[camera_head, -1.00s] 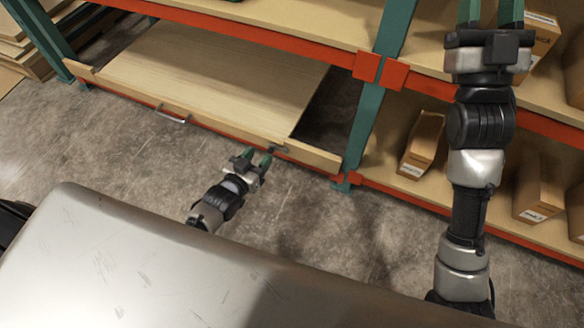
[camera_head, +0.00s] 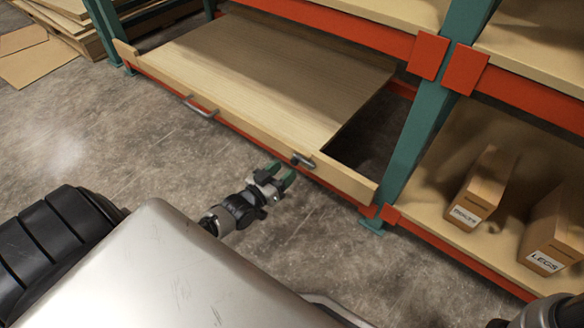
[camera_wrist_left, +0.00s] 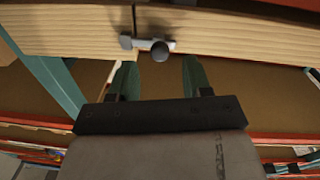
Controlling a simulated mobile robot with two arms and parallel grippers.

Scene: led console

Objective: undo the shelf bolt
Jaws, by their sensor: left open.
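The shelf bolt (camera_head: 303,160) is a small dark metal piece with a knob on the front board of the low wooden shelf (camera_head: 260,75), near its right end. In the left wrist view the bolt (camera_wrist_left: 160,48) shows a grey bar and a dark round knob. My left gripper (camera_head: 282,172) is open just in front of the bolt, to its lower left in the head view. In the left wrist view my left gripper's green fingers (camera_wrist_left: 160,72) stand apart, with the knob above the gap between them. My right gripper is out of view.
A metal handle (camera_head: 202,108) sits on the shelf's front board. A green post (camera_head: 415,140) stands right of the shelf. Cardboard boxes (camera_head: 484,188) stand on the right-hand shelf. Flat boards (camera_head: 50,62) lie at the far left. The concrete floor (camera_head: 150,150) in front is clear.

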